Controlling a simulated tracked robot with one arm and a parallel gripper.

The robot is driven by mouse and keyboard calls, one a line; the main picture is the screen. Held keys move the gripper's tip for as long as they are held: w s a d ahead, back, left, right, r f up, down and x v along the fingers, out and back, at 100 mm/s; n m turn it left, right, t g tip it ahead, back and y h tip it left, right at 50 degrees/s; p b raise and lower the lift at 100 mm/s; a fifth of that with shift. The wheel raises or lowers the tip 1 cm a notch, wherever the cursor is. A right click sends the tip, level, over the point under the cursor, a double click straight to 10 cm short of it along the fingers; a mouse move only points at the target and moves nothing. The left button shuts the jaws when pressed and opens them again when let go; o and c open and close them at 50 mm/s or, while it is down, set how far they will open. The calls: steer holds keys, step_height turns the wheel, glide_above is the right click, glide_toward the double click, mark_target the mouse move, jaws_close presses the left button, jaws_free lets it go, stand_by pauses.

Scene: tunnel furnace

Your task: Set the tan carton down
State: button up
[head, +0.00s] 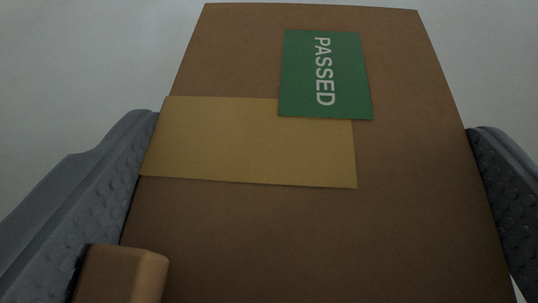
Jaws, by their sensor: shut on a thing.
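The tan carton (420,220) fills most of the head view, its broad brown face toward the camera. A green label (325,75) reading PASSED and a yellowish tape strip (245,145) lie on that face. My gripper (310,180) is shut on the carton, with one dark grey textured finger along its left side and the other along its right side. The carton's underside is hidden, so I cannot tell whether it touches anything below.
A plain pale grey surface (90,60) shows around the carton's far end, with no objects on it. A small brown block-like piece (125,275) shows at the bottom left, by the left finger.

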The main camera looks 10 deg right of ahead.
steer(key=shift+f+b, duration=0.9)
steer(key=shift+f, duration=0.75)
steer(key=shift+f, duration=0.15)
steer(key=o, duration=0.8)
steer(key=shift+s+r, duration=0.2)
steer(key=shift+r, duration=0.05)
steer(key=p+v, duration=0.5)
steer(key=v, duration=0.6)
steer(key=shift+s, duration=0.25)
steer(key=shift+a, duration=0.1)
